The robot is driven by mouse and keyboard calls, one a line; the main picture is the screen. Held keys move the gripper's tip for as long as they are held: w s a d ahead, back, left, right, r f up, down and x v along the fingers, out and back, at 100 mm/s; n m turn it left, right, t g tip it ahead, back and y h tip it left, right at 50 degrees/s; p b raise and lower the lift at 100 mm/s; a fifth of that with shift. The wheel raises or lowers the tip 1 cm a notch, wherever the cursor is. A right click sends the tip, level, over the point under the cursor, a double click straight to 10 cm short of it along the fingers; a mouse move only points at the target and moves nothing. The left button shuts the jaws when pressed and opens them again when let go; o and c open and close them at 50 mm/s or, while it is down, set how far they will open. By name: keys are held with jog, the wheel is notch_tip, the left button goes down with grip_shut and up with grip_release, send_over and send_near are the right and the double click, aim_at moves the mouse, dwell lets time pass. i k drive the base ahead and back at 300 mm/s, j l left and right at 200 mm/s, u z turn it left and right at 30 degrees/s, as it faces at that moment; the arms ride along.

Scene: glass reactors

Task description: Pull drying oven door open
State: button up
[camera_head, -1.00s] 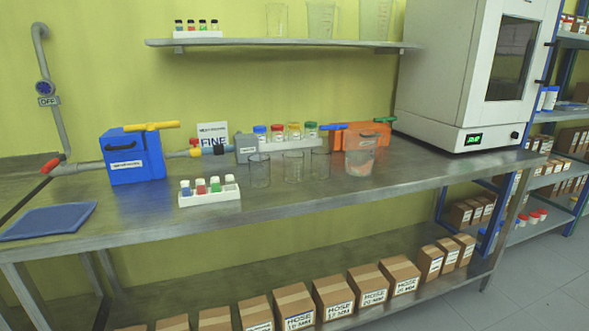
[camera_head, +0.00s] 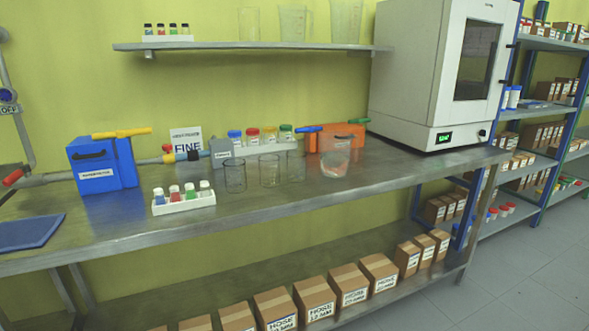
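The drying oven (camera_head: 405,75) is a large white box at the right end of the metal bench. Its door (camera_head: 474,65), with a dark window, faces right and looks closed. A lit green display (camera_head: 444,138) and a dark knob (camera_head: 482,133) sit below the door. A small dark piece, possibly the handle or a latch, shows at the door's right edge. The oven's top is cut off by the frame. My gripper is not in view.
The bench (camera_head: 290,208) holds a blue box (camera_head: 103,166), an orange box (camera_head: 335,136), clear beakers (camera_head: 270,170) and a white vial rack (camera_head: 184,203). Cartons (camera_head: 313,297) line its lower shelf. Blue-framed shelves (camera_head: 540,125) stand right of the oven. Grey floor (camera_head: 520,270) at lower right is clear.

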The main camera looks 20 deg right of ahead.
aim_at(499, 17)
jog(key=z, duration=1.3)
jog(key=i+z, duration=0.1)
jog(key=i, duration=0.4)
jog(key=i+j+z, duration=0.1)
jog(key=i, duration=0.35)
jog(key=j, duration=0.1)
